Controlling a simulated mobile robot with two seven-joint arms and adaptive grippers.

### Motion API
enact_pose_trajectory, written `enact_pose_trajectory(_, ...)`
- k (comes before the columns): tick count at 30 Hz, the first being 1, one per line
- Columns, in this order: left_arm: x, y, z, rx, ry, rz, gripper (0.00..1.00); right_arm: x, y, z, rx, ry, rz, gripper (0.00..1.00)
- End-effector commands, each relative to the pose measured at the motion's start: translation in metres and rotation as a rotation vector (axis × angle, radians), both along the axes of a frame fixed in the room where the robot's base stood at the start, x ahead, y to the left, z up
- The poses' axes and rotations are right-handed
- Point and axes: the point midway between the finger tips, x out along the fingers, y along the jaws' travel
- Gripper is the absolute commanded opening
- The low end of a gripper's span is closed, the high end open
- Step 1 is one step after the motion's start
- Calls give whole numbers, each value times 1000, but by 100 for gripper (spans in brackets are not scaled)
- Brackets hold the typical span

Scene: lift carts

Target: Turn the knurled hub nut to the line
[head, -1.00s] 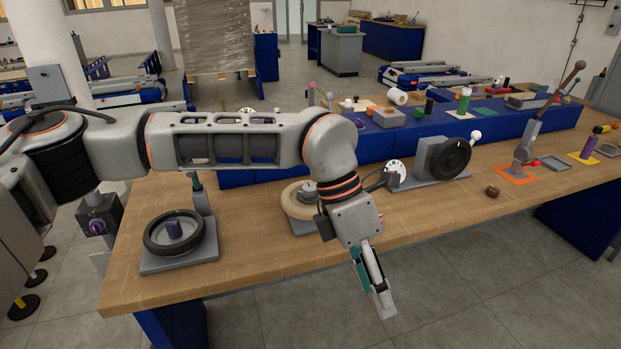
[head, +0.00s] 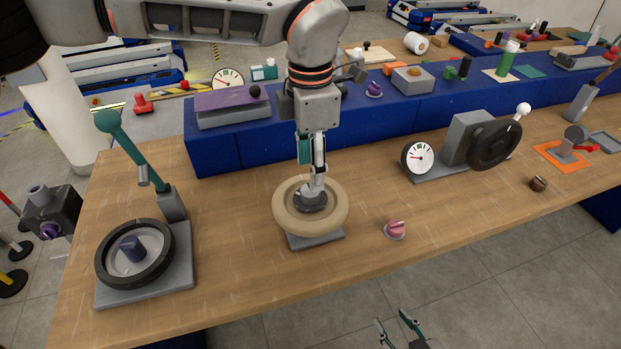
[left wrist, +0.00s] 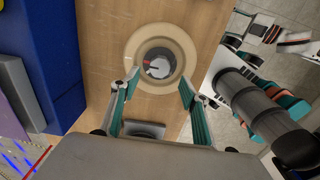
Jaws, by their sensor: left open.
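A beige wheel (head: 286,216) lies flat on a grey base on the workbench, with a grey hub nut (head: 313,202) at its centre. In the left wrist view the hub nut (left wrist: 158,66) sits inside the wheel's ring (left wrist: 133,45) and carries a red mark; knurling is too small to make out. My left gripper (head: 317,188) points down over the hub and partly hides it. In the left wrist view my left gripper (left wrist: 157,84) is open, its teal-padded fingers apart and empty. My right gripper (head: 392,318) has its fingers apart at the bottom edge, beyond the bench.
A dark wheel (head: 105,270) with a lever (head: 130,143) stands left on the bench. A pink knob (head: 395,229) is right of the beige wheel. A dial (head: 417,158) and black handwheel (head: 495,145) stand further right. A blue raised shelf (head: 340,125) runs behind.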

Motion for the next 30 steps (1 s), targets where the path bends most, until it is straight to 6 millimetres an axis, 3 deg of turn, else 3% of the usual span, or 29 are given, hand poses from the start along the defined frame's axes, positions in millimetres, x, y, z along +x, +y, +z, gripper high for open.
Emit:
enact_pose_trajectory(10,-1,0,-49,-1,2,-1,45,3,1,9,1,-8,1,40)
enact_pose_trajectory(22,0,0,-59,-1,1,0,45,6,1,14,4,-19,0,40)
enact_pose_trajectory(27,0,0,-58,-1,1,0,7,5,1,12,2,-15,0,40)
enact_pose_trajectory(30,0,0,-58,-1,1,0,7,5,0,11,2,-12,0,40)
